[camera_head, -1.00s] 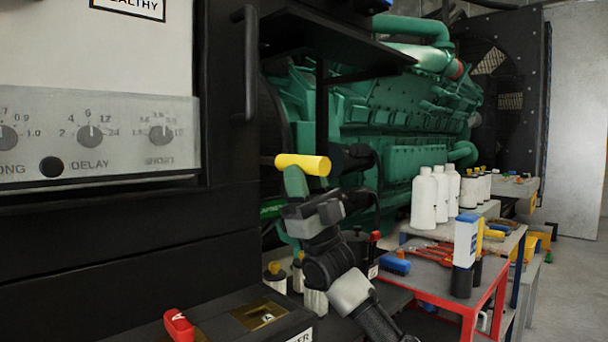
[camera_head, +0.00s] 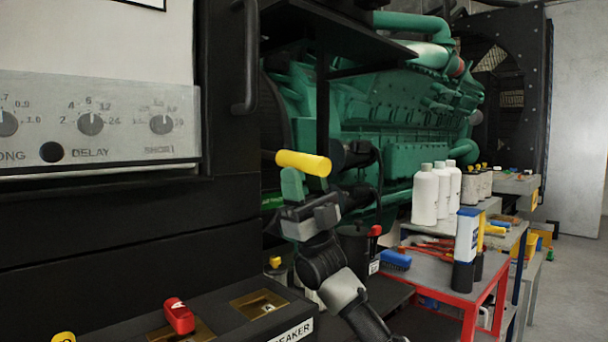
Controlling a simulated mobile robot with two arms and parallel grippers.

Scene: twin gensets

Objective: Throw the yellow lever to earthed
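A yellow bar-shaped handle (camera_head: 303,163), which I take to be the yellow lever, lies nearly level in the middle of the head view, its right end slightly lower. My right gripper (camera_head: 292,184) comes up from below right. Its green fingertip reaches the underside of the yellow handle and appears to touch it. Only one fingertip shows clearly, so I cannot tell whether the fingers are shut on the handle. Black parts lie just right of the handle; whether they join it is unclear. No earthed marking is readable. My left gripper is not in view.
A dark cabinet with a dial panel (camera_head: 95,121) fills the left. Below it, a black ledge carries a red lever (camera_head: 179,316) and a partly cut-off yellow knob (camera_head: 62,337). A red-framed table (camera_head: 468,301) and white bottles (camera_head: 425,196) stand right of my arm.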

